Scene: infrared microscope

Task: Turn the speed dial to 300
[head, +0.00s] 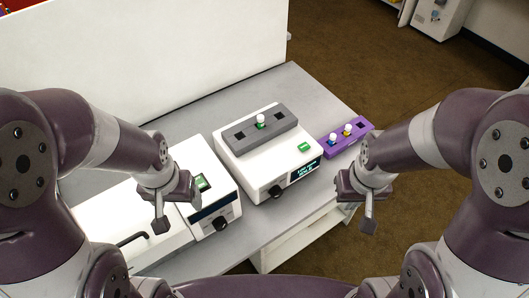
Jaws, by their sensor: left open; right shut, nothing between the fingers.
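A white box-shaped device (238,166) stands mid-table with a black dial (275,191) on its front. A lit display (305,170) with small green text is right of that dial; its digits are too small to read. A second white device (180,169) at left has another black dial (222,224) below a dark display strip. I cannot tell from labels which dial is for speed. My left gripper (178,213) is open and empty, over the left device in the picture. My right gripper (368,222) is shut and empty, right of the middle device, apart from both dials.
A grey block (240,135) with a white-capped vial (261,120) sits on the middle device. A purple rack (361,131) with small capped vials stands to its right. A white panel (150,60) rises behind the grey table (290,85). The table's right back corner is clear.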

